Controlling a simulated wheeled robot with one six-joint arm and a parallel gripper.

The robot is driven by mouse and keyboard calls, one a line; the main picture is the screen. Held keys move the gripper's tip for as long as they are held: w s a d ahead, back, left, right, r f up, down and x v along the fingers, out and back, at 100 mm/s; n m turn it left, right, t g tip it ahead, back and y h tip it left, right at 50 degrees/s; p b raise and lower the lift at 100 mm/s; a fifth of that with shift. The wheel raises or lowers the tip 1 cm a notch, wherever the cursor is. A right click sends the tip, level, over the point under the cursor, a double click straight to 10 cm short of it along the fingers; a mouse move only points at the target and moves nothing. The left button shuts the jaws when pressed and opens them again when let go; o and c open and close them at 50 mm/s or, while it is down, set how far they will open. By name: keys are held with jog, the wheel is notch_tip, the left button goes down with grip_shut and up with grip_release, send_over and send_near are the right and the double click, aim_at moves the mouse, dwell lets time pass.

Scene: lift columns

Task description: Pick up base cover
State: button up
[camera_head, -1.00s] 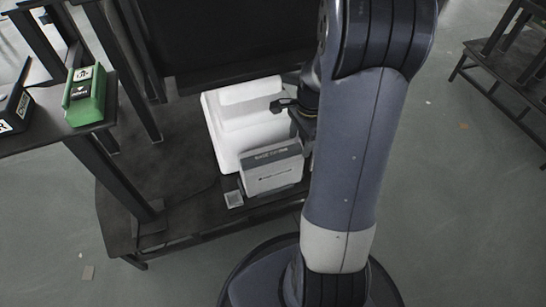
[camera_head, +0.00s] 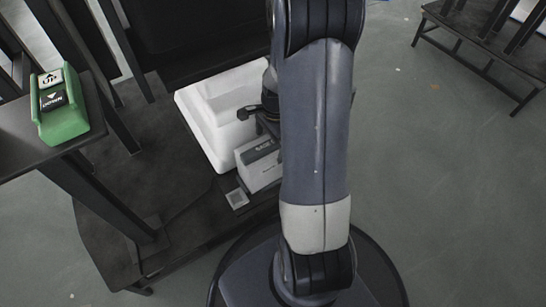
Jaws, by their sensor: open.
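The base cover, a white and grey box (camera_head: 258,171) with partly hidden lettering on its dark top band, stands on the dark platform in front of a white foam-like tray (camera_head: 205,125). My arm hides the right part of the box. My gripper (camera_head: 256,123) is open, just above and behind the box's top edge. One dark finger shows to the left of my arm; the rest of the gripper is hidden. I cannot tell whether it touches the box.
A green UP/DOWN control box (camera_head: 62,122) sits on a dark shelf at the left. Dark posts rise from the platform (camera_head: 140,215). Open floor (camera_head: 440,200) lies to the right, with a dark stepped stand (camera_head: 490,55) beyond.

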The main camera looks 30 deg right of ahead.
jog(key=shift+r, duration=0.1)
jog(key=shift+c, duration=0.6)
jog(key=c, duration=0.9)
jog(key=shift+r, duration=0.15)
